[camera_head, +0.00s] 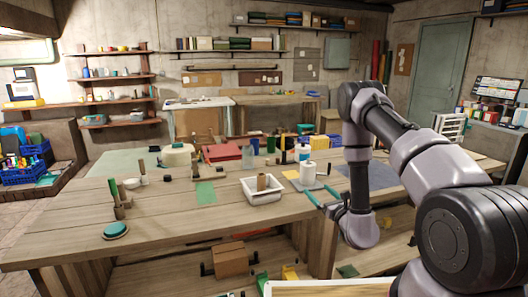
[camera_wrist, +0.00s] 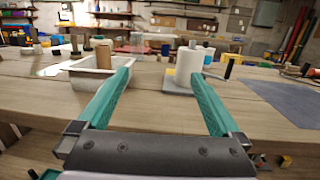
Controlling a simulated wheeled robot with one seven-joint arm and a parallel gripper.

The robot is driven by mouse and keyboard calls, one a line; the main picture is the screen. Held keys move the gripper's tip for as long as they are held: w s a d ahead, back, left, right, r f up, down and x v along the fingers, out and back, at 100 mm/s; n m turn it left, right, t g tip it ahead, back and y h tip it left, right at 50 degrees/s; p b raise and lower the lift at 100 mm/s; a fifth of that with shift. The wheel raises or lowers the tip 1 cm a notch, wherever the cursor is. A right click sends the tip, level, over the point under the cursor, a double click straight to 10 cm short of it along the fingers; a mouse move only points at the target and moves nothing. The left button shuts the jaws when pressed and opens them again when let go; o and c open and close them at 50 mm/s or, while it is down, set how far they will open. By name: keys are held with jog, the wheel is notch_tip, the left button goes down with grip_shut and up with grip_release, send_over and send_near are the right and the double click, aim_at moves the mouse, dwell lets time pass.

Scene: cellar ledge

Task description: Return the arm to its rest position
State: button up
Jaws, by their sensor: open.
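My gripper (camera_head: 326,197) has teal fingers and is open and empty. In the wrist view my gripper (camera_wrist: 158,82) shows both fingers spread wide, pointing toward the table. My arm comes in from the right, bends at a raised elbow and reaches down to the table's front edge.
The white tray (camera_head: 264,196) holds a brown cylinder (camera_head: 262,182). The white roll (camera_head: 308,173) stands on a grey plate, close beyond the fingers. A dark mat (camera_wrist: 278,101) lies to the right. A teal round object (camera_head: 115,231) lies front left. The table's front left is mostly clear.

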jog(key=s+a+r+n+g+y, duration=0.3)
jog(key=a+r+n+g+y, duration=0.25)
jog(key=r, duration=0.65)
jog(key=s+a+r+n+g+y, duration=0.3)
jog(key=a+r+n+g+y, duration=0.3)
jog(key=r, duration=0.5)
jog(key=s+a+r+n+g, duration=0.3)
jog(key=s+r+n+g, duration=0.3)
jog(key=s+r+n, duration=0.15)
jog(key=s+d+r+n+g+h, duration=0.1)
jog(key=s+d+n+h, duration=0.25)
jog(key=s, duration=0.35)
jog(key=s+d+r+n+g+h, duration=0.1)
jog(key=s+d+n+h, duration=0.15)
jog(key=s+h, duration=0.35)
jog(key=s+d+r+n+t+h, duration=0.1)
jog(key=d+r+t+h, duration=0.2)
jog(key=d, duration=0.3)
jog(key=s+d+r+n+t+h, duration=0.1)
jog(key=s+d+r+t+h, duration=0.1)
jog(key=d+t, duration=0.4)
jog(key=shift+s+d+r+h, duration=0.25)
jog(key=shift+d+r+h, duration=0.35)
jog(key=shift+h, duration=0.5)
